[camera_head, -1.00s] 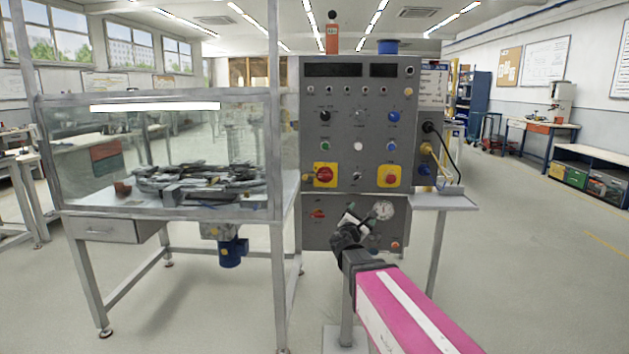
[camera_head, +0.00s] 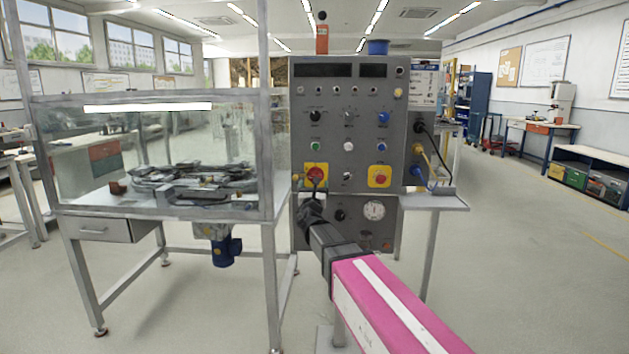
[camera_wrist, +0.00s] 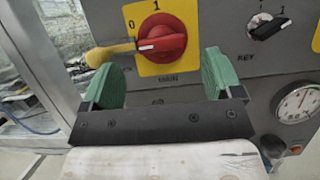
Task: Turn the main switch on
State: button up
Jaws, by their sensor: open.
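The main switch (camera_wrist: 165,38) is a red rotary knob on a yellow plate (camera_wrist: 187,14) marked 0 and 1. A white mark on the knob points left, nearer the 0 than the 1. In the head view the switch (camera_head: 316,172) is at the lower left of the grey panel, partly covered by my gripper. My gripper (camera_wrist: 160,78) is open and empty, its two green pads apart. The knob shows above the gap between them, with no clear contact. In the head view my gripper (camera_head: 315,187) is just below the knob.
A yellow-orange part (camera_wrist: 110,51) juts left of the switch, close to the left pad. A black KEY switch (camera_wrist: 268,27) and a gauge (camera_wrist: 298,103) are to the right. The glass-walled bench (camera_head: 165,212) stands left of the panel. Floor at right is open.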

jog(key=x, duration=0.4)
jog(key=shift+w+r, duration=0.1)
jog(key=shift+w, duration=0.15)
jog(key=c, duration=0.9)
